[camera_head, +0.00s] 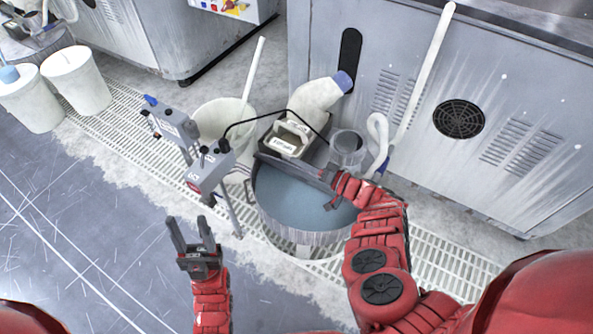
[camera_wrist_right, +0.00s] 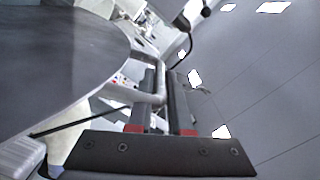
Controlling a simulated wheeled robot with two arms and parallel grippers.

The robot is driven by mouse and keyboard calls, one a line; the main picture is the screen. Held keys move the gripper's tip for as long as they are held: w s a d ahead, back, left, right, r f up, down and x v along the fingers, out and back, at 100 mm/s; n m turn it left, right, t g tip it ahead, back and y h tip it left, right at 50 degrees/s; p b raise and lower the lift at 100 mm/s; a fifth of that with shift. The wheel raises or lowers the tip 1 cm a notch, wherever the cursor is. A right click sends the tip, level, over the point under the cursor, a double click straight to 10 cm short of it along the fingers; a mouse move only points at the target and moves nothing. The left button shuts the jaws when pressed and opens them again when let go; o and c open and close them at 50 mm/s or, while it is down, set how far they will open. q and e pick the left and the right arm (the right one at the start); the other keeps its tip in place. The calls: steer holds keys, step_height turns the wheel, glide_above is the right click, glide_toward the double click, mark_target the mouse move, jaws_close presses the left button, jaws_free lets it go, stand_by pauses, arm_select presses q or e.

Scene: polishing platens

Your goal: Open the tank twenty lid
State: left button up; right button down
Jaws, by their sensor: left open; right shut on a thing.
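The tank (camera_head: 300,238) is a round grey drum in the middle of the head view, its top open on grey-blue liquid. A dark edge along its back rim (camera_head: 285,165) looks like the raised lid, seen nearly edge-on. In the right wrist view the lid (camera_wrist_right: 65,65) seems to be the large dark disc at left. My right gripper (camera_head: 328,174) is shut by the tank's back right; in the wrist view its fingers (camera_wrist_right: 163,85) close on a pale bar, apparently the lid handle. My left gripper (camera_head: 192,232) is open and empty, left of the tank.
Behind the tank are a pale jug (camera_head: 318,95), a squarish can (camera_head: 290,138) and a clear cup (camera_head: 346,148). A grey control box (camera_head: 208,170) with cable stands left, before a white bucket (camera_head: 222,115). A grey machine (camera_head: 465,110) backs the right.

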steer(key=shift+w+d+r, duration=0.2)
steer(key=shift+w+d, duration=0.15)
steer(key=shift+w, duration=0.25)
steer(key=c, duration=0.8)
jaws_free()
steer(key=shift+c, duration=0.2)
steer(key=shift+d, duration=0.1)
steer(key=shift+s+d, duration=0.25)
steer(key=shift+d, duration=0.05)
steer(key=v, duration=1.6)
steer(key=shift+d+p, duration=0.25)
steer(key=shift+p, duration=0.15)
steer(key=shift+s, duration=0.15)
